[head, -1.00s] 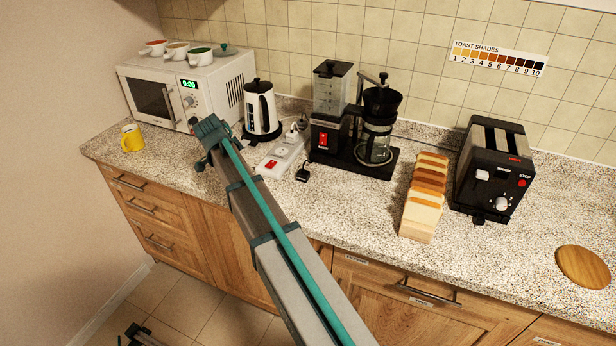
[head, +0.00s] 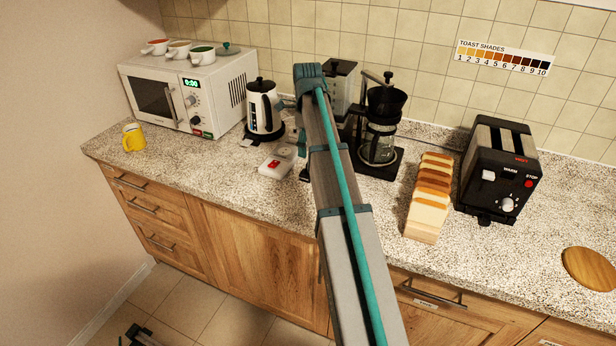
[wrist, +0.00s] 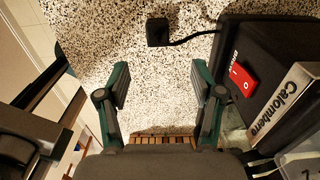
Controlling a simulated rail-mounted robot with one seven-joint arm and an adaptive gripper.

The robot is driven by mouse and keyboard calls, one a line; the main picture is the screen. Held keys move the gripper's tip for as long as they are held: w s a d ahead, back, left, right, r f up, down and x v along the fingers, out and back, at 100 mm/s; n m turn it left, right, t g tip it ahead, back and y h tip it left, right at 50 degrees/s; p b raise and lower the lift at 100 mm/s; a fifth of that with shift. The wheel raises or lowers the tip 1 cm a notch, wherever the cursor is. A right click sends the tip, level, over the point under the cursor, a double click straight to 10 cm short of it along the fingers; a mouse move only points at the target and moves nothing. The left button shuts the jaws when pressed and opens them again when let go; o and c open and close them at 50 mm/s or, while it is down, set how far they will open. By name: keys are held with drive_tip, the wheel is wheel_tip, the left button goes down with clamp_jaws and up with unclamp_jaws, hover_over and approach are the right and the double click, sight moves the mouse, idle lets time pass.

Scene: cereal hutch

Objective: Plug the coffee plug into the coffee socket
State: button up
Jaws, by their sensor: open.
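The coffee plug (wrist: 158,32) is a small black block lying on the speckled counter at the top of the wrist view. Its black cord runs right toward the coffee machine (wrist: 251,83). My gripper (wrist: 160,80) is open and empty; the plug lies beyond its fingertips, roughly in line with the gap and not between the fingers. A white power strip (head: 276,164) with a red switch lies left of my arm. Its farther part is partly covered, and I cannot make out the coffee socket.
Sliced bread (head: 428,198) and a toaster (head: 498,172) stand to the right. The front counter strip is mostly clear.

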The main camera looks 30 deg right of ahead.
drive_tip(key=shift+f, duration=0.15)
drive_tip(key=p, duration=0.1)
hover_over(306, 173)
drive_tip(key=shift+w+d+f, duration=0.1)
drive_tip(key=shift+d+f, duration=0.05)
drive_tip(key=shift+f, duration=1.2)
drive_tip(key=shift+d+f, duration=0.1)
drive_tip(key=shift+f, duration=1.2)
drive_tip(key=shift+f, duration=0.1)
drive_tip(key=shift+a+f+p, duration=0.2)
drive_tip(key=shift+f+p, duration=0.9)
drive_tip(key=shift+f, duration=1.4)
drive_tip(key=shift+c, duration=0.4)
drive_tip(key=c, duration=1.1)
